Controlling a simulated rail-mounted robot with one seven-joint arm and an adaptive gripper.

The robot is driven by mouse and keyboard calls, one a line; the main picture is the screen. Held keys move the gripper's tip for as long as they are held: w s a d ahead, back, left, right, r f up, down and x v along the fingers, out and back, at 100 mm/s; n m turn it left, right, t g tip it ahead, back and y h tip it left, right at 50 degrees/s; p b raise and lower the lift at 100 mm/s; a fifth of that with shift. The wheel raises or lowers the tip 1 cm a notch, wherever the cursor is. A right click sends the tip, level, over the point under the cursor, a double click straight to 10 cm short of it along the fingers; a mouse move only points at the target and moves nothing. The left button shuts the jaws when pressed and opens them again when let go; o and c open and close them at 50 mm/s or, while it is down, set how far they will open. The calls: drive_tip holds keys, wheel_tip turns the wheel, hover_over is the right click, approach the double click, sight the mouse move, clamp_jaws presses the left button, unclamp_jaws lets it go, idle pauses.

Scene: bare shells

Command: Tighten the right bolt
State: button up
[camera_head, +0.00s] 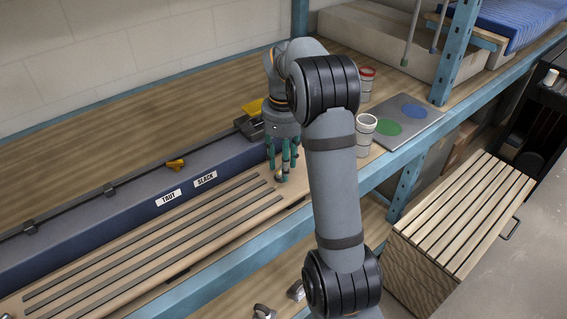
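My gripper (281,166) points down over the front edge of the dark blue beam (95,221), near the right end of the slatted wooden board (150,262). Its teal fingers stand close around a small brass-coloured piece (279,176), which may be the right bolt. The fingers hide much of it, and I cannot tell whether they touch it. No other bolt can be clearly made out. The beam carries the labels TAUT (168,198) and SLACK (206,179). A yellow pointer (175,163) sits on the dark line along the beam, above and between the labels.
A yellow piece (252,107) sits at the beam's far end. Right of my arm are a white cup (365,134), a red-rimmed cup (366,84) and a grey plate (412,109) with green and blue discs. A blue shelf post (455,55) stands behind; a slatted crate (462,222) stands below.

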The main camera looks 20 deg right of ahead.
drive_tip(key=shift+r, duration=0.1)
wheel_tip(320, 180, up, 12)
idle(0.5)
wheel_tip(320, 180, down, 12)
drive_tip(key=shift+f, duration=0.2)
drive_tip(key=shift+r, duration=0.1)
idle(0.5)
